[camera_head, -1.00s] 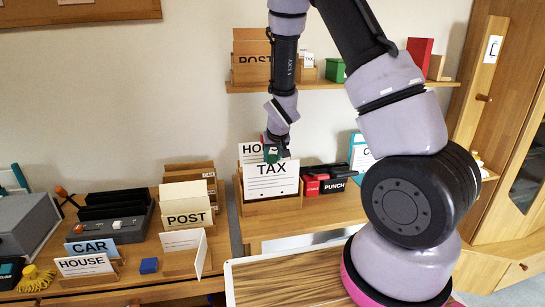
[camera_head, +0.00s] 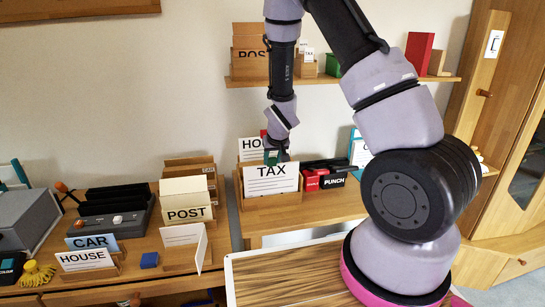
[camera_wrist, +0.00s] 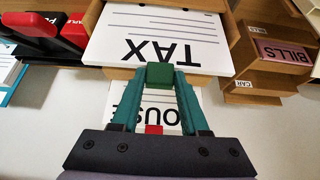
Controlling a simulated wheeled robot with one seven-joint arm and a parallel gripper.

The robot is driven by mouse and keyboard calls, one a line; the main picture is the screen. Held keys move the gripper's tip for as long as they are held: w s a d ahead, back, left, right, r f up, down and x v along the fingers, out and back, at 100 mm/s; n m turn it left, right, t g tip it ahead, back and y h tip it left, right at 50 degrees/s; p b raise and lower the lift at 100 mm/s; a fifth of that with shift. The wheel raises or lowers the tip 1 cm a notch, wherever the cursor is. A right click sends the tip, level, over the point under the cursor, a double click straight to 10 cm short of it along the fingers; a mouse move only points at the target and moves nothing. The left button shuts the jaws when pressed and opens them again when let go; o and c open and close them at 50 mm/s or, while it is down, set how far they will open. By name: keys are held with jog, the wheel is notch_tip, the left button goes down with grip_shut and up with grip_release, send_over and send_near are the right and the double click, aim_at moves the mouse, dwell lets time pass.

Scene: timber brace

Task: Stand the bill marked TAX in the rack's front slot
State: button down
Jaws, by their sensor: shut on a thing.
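The white TAX bill (camera_head: 271,180) is upright at the front of the wooden rack (camera_head: 271,214), in front of the white HOUSE bill (camera_head: 252,147). Its lower edge appears to be behind the rack's low front wall; the slot bottom is hidden. My gripper (camera_head: 274,157) is shut on the top edge of the TAX bill. In the wrist view my gripper's green fingertips (camera_wrist: 159,75) meet the TAX bill (camera_wrist: 160,35), which lies between the rack's wooden sides (camera_wrist: 234,50). The HOUSE bill (camera_wrist: 145,108) shows behind, partly covered by the fingers.
A POST card box (camera_head: 187,208) and smaller HOUSE (camera_head: 86,260) and CAR (camera_head: 92,242) cards stand on the left desk. A wall shelf (camera_head: 330,82) is above. A striped wooden top (camera_head: 290,278) is clear in front.

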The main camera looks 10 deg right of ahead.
jog(key=shift+f, duration=1.25)
grip_release()
jog(key=shift+f, duration=0.1)
notch_tip(320, 180, up, 8)
dwell(0.7)
